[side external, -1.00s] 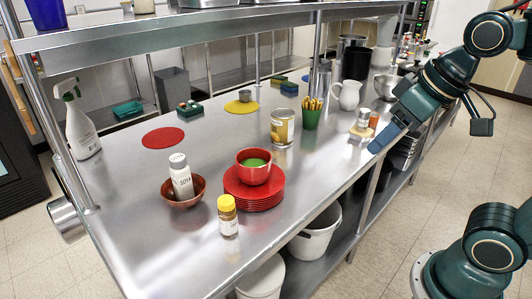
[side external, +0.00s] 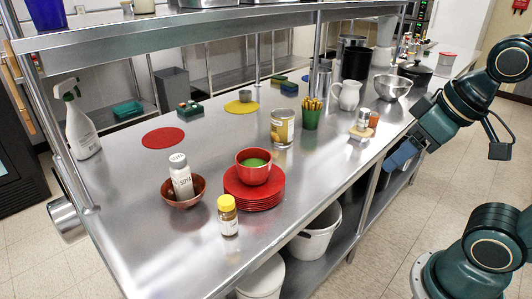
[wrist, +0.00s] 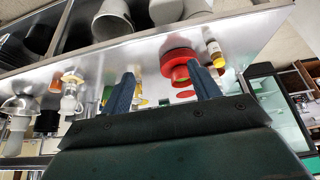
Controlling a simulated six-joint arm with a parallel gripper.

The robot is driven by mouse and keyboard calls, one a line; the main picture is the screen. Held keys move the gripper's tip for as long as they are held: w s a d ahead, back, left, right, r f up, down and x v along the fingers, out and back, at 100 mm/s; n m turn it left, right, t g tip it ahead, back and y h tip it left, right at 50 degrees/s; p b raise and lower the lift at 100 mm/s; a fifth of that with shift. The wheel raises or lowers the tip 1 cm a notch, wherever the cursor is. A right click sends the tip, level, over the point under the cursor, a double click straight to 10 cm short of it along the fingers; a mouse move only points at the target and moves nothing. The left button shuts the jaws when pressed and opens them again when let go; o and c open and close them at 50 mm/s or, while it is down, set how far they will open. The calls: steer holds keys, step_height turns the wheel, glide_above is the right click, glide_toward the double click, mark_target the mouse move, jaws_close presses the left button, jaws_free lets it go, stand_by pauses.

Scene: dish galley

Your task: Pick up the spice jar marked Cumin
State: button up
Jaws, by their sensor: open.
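A small spice jar with a yellow cap and brown contents (side external: 228,216) stands upright near the front edge of the steel counter; its label is too small to read. It also shows in the wrist view (wrist: 213,47), beyond the right finger. Small jars (side external: 363,118) stand on a wooden board farther right, one orange-brown (side external: 374,120); their markings cannot be read. My gripper (side external: 396,162) is off the counter's front edge at the right, well apart from the yellow-capped jar. In the wrist view my gripper (wrist: 163,90) has its fingers spread with nothing between them.
A stack of red plates (side external: 256,195) bearing a red bowl (side external: 254,173) stands beside the yellow-capped jar. A brown bowl (side external: 184,198) holds a white bottle (side external: 181,178). An overhead shelf (side external: 200,22) spans the back.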

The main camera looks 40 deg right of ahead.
steer(key=shift+o, duration=0.2)
stand_by(0.5)
steer(key=n+t+y, duration=0.3)
steer(key=n+y, duration=0.7)
glide_toward(220, 215)
steer(key=shift+x, duration=1.25)
steer(key=shift+w+d+f+m+t, duration=0.15)
steer(key=shift+w+d+f, duration=0.1)
steer(key=shift+f, duration=0.2)
steer(key=shift+w+d+f+m+t, duration=0.15)
steer(key=shift+w+f, duration=0.15)
steer(key=shift+f, duration=0.2)
steer(key=shift+x, duration=3.75)
